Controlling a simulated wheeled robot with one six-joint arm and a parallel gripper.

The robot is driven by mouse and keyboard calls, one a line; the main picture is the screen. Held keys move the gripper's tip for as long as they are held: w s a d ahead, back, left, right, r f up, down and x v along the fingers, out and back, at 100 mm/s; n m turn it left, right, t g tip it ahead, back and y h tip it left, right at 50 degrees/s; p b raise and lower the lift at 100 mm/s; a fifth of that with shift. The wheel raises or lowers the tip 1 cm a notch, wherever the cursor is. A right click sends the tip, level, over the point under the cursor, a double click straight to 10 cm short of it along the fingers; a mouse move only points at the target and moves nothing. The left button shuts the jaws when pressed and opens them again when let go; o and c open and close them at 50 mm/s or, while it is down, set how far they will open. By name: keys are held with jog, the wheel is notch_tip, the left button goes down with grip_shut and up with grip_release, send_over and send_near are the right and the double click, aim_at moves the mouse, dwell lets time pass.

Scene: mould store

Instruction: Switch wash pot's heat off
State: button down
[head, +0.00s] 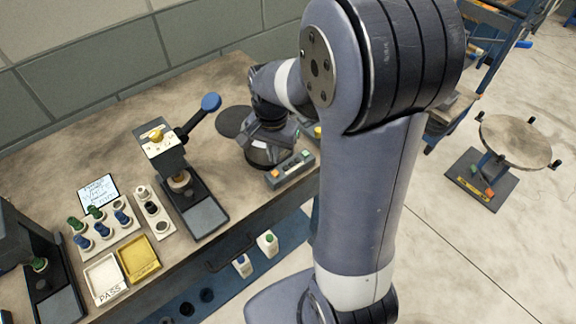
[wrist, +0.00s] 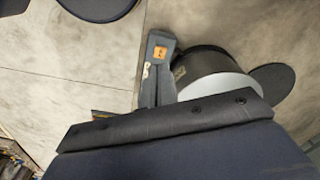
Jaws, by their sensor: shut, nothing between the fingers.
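The wash pot (wrist: 207,65) is a dark round vessel with a pale grey rim or base, seen in the wrist view beside my fingers. In the head view the pot (head: 262,156) is mostly hidden behind my wrist and gripper. A grey control box (head: 289,171) with an orange and a green button stands at the bench's front edge, in front of the pot. The box's orange button (wrist: 160,52) shows in the wrist view, just beyond my fingertips. My gripper (wrist: 159,70) is shut and empty, over the box; I cannot tell whether it touches it.
A dark round mat (head: 234,121) lies behind the pot. A press with a blue-knobbed lever (head: 210,103) stands to the left, with trays (head: 104,279) and small bottles farther left. My arm hides the bench's right end. A round-topped stand (head: 515,141) is on the floor at right.

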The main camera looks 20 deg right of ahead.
aim_at(275, 173)
notch_tip(275, 173, up, 5)
jog(key=p, duration=0.3)
jog(key=shift+f, duration=0.2)
jog(key=shift+f, duration=0.2)
notch_tip(275, 173, down, 9)
jog(key=b, duration=0.7)
dwell(0.4)
jog(key=shift+f+b, duration=0.4)
jog(key=shift+b, duration=0.15)
notch_tip(275, 173, up, 9)
jog(key=p, duration=0.6)
jog(key=shift+f+p, duration=0.2)
jog(key=shift+p, duration=0.15)
dwell(0.6)
dwell(0.4)
